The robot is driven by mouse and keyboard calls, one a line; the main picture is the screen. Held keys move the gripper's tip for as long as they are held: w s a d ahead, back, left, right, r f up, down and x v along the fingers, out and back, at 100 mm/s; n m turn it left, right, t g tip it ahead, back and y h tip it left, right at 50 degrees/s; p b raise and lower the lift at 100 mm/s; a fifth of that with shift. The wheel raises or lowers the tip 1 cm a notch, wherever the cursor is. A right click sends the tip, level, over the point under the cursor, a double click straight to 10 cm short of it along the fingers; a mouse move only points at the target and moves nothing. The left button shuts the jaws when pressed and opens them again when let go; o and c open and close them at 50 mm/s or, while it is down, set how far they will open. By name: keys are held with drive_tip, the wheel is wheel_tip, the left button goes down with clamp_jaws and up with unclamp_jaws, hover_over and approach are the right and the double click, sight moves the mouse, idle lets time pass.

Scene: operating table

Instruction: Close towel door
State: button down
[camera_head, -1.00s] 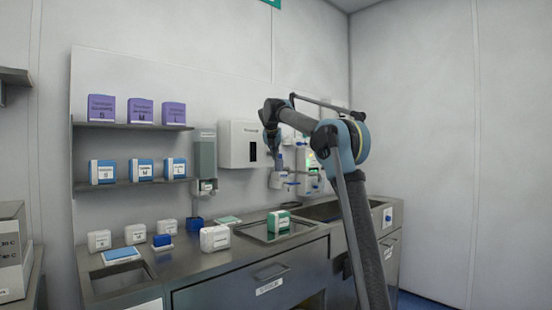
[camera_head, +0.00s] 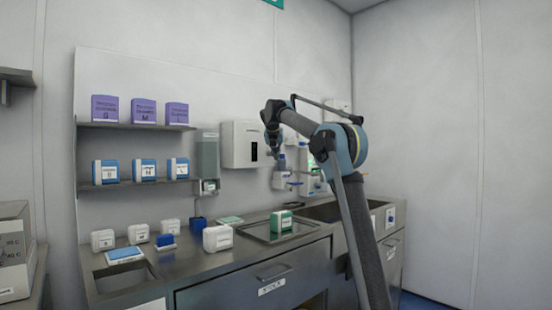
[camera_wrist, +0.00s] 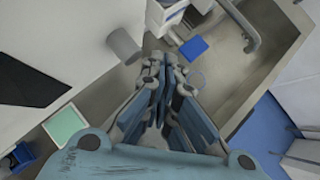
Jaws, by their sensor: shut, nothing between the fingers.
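A white wall box (camera_head: 241,145) with a dark window hangs on the back wall left of my arm. It looks like a towel dispenser, but I cannot tell which part is its door or whether that is open. A white surface with a dark patch (camera_wrist: 35,82) fills the left of the wrist view and may be this box. My gripper (camera_head: 278,152) points down just right of the box, in front of the wall; I cannot tell if it touches anything. In the wrist view my gripper (camera_wrist: 165,72) has its fingers together, with nothing seen between them.
A steel counter (camera_head: 190,268) runs below, with a sink (camera_head: 325,212) at the right. A green-and-white box (camera_head: 281,222) and several white boxes stand on it. Wall bottles (camera_head: 283,180) are close below my gripper. Shelves of boxes (camera_head: 138,181) are at the left.

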drive_tip(key=s+d+r, duration=0.7)
drive_tip(key=shift+s+d, duration=0.2)
drive_tip(key=shift+d, duration=0.2)
drive_tip(key=s+d+f+m+g, duration=0.1)
drive_tip(key=s+d+f+m, duration=0.5)
drive_tip(key=s, duration=0.3)
drive_tip(key=s+d+f+m+g, duration=0.1)
drive_tip(key=s+d+f+m, duration=0.45)
drive_tip(key=s+f, duration=0.3)
drive_tip(key=s+d+f+m+g, duration=0.2)
drive_tip(key=s+d+f+m, duration=0.35)
drive_tip(key=s, duration=0.45)
drive_tip(key=s+d+f+m+g, duration=0.1)
drive_tip(key=s+f+m, duration=0.8)
drive_tip(key=s+f, duration=0.6)
drive_tip(key=s+d+f+m+g, duration=0.1)
drive_tip(key=s+f+m, duration=0.7)
drive_tip(key=s+f, duration=0.8)
wheel_tip(320, 180, down, 4)
drive_tip(key=shift+d+m+g+y, duration=0.4)
drive_tip(key=shift+d, duration=0.35)
